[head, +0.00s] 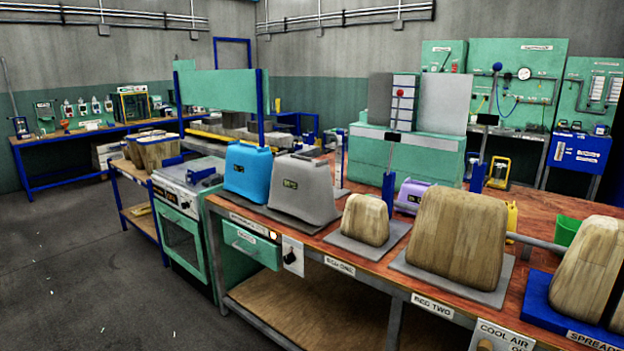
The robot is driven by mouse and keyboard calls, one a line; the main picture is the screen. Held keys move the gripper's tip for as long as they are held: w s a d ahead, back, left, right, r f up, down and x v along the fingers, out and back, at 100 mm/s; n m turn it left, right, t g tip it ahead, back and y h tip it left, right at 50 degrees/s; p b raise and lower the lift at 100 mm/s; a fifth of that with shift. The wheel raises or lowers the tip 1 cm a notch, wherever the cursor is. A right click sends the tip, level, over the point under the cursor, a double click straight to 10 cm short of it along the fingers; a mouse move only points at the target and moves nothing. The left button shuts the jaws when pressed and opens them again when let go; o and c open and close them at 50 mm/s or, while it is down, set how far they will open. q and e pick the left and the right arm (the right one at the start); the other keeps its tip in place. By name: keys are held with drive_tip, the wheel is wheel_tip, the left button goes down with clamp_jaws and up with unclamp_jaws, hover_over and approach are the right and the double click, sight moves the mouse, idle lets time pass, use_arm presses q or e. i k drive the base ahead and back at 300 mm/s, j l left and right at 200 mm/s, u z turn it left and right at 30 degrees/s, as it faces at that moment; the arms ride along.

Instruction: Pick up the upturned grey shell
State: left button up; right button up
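Neither of my grippers is in view.
A small wooden form (365,220) and a larger one (456,232) stand on grey plates to the right. A purple shell (411,196) sits behind them. An oven (183,215) stands left of the bench. Open floor (80,260) lies at the left.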

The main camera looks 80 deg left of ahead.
sight(302, 186)
drive_tip(key=u, duration=3)
